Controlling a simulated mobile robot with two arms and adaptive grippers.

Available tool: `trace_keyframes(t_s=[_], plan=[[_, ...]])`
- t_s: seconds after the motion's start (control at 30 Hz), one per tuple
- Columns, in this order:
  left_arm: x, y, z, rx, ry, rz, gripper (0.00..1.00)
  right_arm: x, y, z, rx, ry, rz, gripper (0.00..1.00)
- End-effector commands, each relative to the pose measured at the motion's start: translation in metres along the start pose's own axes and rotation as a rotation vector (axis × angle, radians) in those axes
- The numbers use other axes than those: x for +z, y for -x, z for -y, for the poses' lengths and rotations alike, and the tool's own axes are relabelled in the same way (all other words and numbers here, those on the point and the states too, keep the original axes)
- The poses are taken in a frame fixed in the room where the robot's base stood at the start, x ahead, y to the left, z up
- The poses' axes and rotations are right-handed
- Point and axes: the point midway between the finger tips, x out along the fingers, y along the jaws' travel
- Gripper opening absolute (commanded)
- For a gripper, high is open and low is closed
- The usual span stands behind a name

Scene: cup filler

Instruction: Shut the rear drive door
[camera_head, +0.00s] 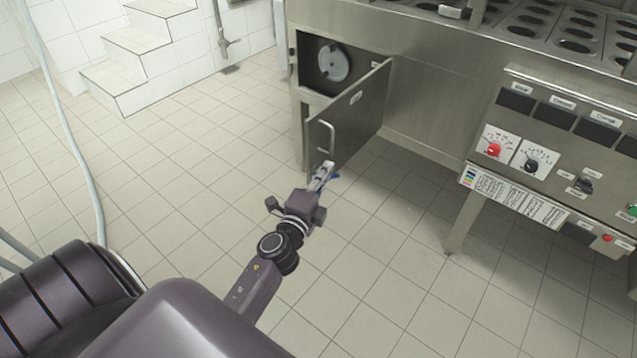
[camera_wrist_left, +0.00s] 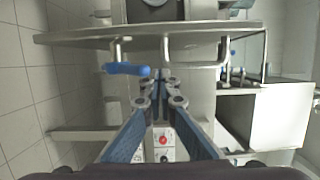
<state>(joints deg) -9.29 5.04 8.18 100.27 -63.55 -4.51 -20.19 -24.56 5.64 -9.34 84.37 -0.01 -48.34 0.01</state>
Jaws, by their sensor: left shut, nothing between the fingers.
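The rear drive door (camera_head: 355,115) is a grey metal panel in the head view. It stands swung open from its compartment, with a bar handle (camera_head: 328,135) near its free edge. My left gripper (camera_head: 324,175) is shut and empty, just below and in front of the handle. In the left wrist view the door (camera_wrist_left: 80,38) runs across the top, nearly edge-on, with the bar handle (camera_wrist_left: 195,63) on it. The closed fingertips (camera_wrist_left: 160,76) point toward the door. Whether they touch it I cannot tell. My right gripper is out of view.
The open compartment (camera_head: 310,75) holds a round disc (camera_head: 333,62). A control panel (camera_head: 560,140) and a machine leg (camera_head: 466,220) stand to the right. White steps (camera_head: 150,50) are at the back left. A blue lever (camera_wrist_left: 127,69) shows left of the fingertips. Tiled floor is clear around the door.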

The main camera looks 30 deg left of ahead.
Motion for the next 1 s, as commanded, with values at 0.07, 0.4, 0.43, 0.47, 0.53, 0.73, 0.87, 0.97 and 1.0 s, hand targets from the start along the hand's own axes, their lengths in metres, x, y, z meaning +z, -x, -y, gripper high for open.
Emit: trace_keyframes(t_s=[0.07,0.4,0.43,0.47,0.53,0.73,0.87,0.97,1.0], plan=[[0.018,-0.001,-0.001,0.004,-0.006,0.005,0.00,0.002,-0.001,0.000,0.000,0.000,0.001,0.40],[0.038,-0.006,-0.001,0.003,-0.003,0.003,0.00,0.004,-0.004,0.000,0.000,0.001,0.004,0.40],[0.038,-0.006,-0.001,0.003,-0.002,0.003,0.00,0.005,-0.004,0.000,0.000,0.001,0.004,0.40],[0.038,-0.006,-0.001,0.003,-0.002,0.003,0.00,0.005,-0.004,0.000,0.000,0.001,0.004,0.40],[0.038,-0.006,-0.001,0.003,-0.002,0.003,0.00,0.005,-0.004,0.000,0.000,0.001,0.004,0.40],[0.038,-0.006,-0.002,0.003,-0.002,0.002,0.00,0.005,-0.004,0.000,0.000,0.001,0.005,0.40],[0.042,-0.006,-0.002,0.003,-0.003,-0.007,0.00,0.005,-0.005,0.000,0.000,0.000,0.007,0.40],[0.047,-0.006,-0.002,0.003,-0.005,-0.023,0.00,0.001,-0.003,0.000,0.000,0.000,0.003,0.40],[0.049,-0.007,-0.002,0.003,-0.006,-0.032,0.00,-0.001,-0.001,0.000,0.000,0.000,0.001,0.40]])
